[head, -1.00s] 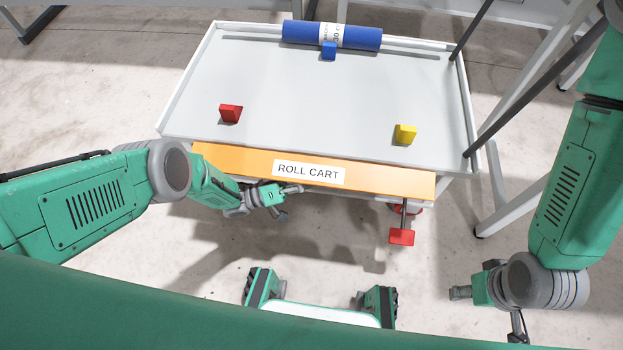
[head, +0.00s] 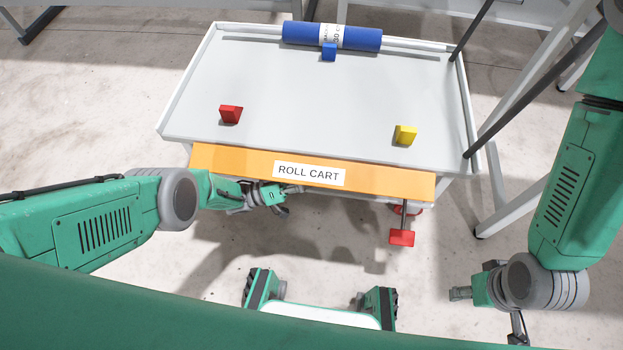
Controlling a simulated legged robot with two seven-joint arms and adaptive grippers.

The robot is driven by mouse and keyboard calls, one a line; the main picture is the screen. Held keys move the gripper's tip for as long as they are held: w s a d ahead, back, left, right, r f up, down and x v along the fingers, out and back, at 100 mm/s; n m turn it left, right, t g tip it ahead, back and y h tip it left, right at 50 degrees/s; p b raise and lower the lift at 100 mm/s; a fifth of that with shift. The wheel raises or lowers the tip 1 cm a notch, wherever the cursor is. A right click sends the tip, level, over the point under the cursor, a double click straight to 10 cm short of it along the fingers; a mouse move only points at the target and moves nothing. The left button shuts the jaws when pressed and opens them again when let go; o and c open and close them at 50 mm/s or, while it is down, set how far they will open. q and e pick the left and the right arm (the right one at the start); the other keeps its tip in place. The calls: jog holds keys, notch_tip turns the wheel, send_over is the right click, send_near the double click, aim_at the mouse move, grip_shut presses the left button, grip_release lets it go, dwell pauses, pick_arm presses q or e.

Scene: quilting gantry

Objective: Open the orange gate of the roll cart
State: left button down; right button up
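The orange gate (head: 230,161) runs along the near edge of the roll cart (head: 300,105) and carries a white ROLL CART label (head: 309,173). It still lies along the tray's front. My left gripper (head: 289,199) is at the gate's lower edge, left of the middle. Its fingers look apart, one close to the edge beside the label; I cannot tell whether it touches. A red block-shaped handle (head: 401,238) hangs on a dark rod below the gate's right end. My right gripper (head: 487,314) is open and empty, low at the right, away from the cart.
A red block (head: 230,114) and a yellow block (head: 405,135) sit on the tray. A white frame (head: 499,185) stands at the right.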

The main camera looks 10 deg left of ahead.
pick_arm(q)
jog(key=c, duration=1.9)
grip_release()
jog(key=shift+s, duration=0.1)
jog(key=a+r+v, duration=0.1)
jog(key=r+v, duration=0.2)
jog(key=v, duration=1.3)
jog(key=shift+a, duration=0.25)
jog(key=shift+s, duration=0.15)
